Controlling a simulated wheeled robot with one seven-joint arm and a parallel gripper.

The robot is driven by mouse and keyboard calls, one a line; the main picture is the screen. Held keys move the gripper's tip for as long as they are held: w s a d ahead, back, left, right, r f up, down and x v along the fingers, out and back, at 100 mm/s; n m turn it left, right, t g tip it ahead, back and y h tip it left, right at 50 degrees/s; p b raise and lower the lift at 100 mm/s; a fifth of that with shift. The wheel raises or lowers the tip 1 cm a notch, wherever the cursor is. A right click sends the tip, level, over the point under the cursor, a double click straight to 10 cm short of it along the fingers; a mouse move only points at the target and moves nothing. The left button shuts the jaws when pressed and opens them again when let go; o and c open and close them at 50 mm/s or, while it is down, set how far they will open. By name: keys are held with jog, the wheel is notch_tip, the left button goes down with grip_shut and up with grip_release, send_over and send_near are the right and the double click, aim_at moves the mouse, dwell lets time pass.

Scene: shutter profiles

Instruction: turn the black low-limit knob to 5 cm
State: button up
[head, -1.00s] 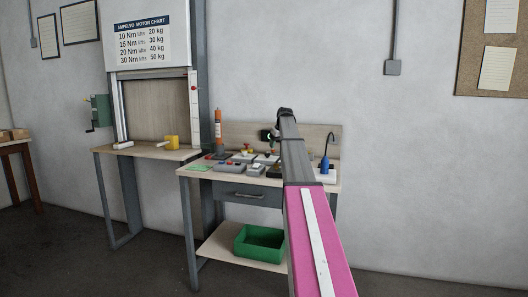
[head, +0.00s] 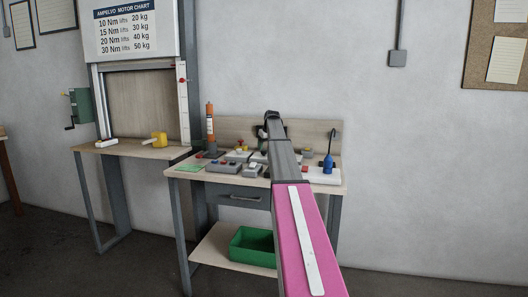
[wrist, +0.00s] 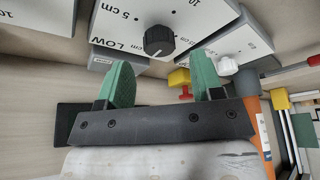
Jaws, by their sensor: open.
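The black low-limit knob (wrist: 158,40) is on the face of a white box (wrist: 190,22) in the wrist view, near the printed "LOW" and "5 cm". A small pale mark shows at its rim; its exact pointing is too small to tell. My gripper (wrist: 160,78) is open, its two green fingers spread apart below the knob in the picture. The knob is in line with the gap between them, with nothing held. In the head view, my gripper (head: 272,118) is at the far end of my arm over the workbench; the arm hides the knob there.
A green crate (head: 250,243) is below.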

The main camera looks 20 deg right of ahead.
aim_at(264, 153)
jog(key=shift+x, duration=1.85)
jog(key=c, duration=0.9)
